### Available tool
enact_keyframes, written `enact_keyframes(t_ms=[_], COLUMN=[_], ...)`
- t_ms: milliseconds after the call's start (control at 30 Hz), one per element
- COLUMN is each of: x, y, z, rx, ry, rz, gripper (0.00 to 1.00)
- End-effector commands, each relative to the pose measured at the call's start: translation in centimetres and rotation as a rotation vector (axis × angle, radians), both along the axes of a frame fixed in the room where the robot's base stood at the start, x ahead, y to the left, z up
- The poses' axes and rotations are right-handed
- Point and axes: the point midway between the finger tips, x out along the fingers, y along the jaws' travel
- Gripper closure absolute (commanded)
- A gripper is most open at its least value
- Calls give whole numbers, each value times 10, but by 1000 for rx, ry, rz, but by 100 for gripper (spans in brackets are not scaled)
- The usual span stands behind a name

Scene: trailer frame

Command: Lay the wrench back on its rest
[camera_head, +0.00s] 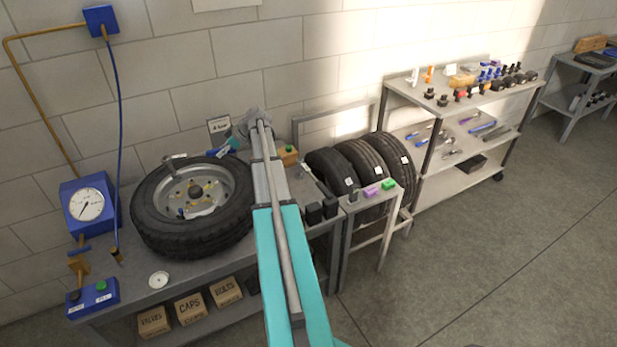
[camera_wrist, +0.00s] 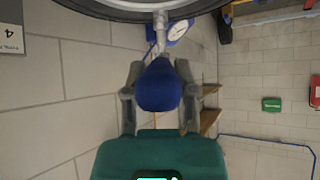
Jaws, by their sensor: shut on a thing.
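My gripper (camera_wrist: 158,88) is shut on the blue handle (camera_wrist: 161,84) of the wrench, with one finger on each side. A metal shaft runs from the handle toward the top of the wrist view, where a dark curved rim crosses. In the head view my gripper (camera_head: 240,135) is above the right back edge of the wheel (camera_head: 158,227), partly hidden by my arm. A bit of the blue handle (camera_head: 226,148) shows there, and a grey tool end (camera_head: 175,160) appears over the wheel's back edge. I cannot tell whether it touches the wheel. I cannot make out the rest.
A blue gauge box (camera_head: 71,212) stands left of the wheel, with a hose hanging near it. A small round dial (camera_head: 159,280) lies on the bench front (camera_head: 200,275). Several tyres (camera_head: 373,163) and a tool shelf (camera_head: 455,102) stand to the right. The floor in front is clear.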

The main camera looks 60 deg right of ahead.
Motion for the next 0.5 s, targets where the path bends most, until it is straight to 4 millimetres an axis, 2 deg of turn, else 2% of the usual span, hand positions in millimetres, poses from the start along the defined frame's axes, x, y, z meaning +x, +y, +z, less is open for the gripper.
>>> enact_keyframes(t_ms=[33,100,300,500], x=[0,1,0,0], y=[0,0,0,0], z=[18,28,58,79], rx=[1,1,1,1], ry=[-3,-3,-3,-3], rz=[0,0,0,0], gripper=[100,100,100,100])
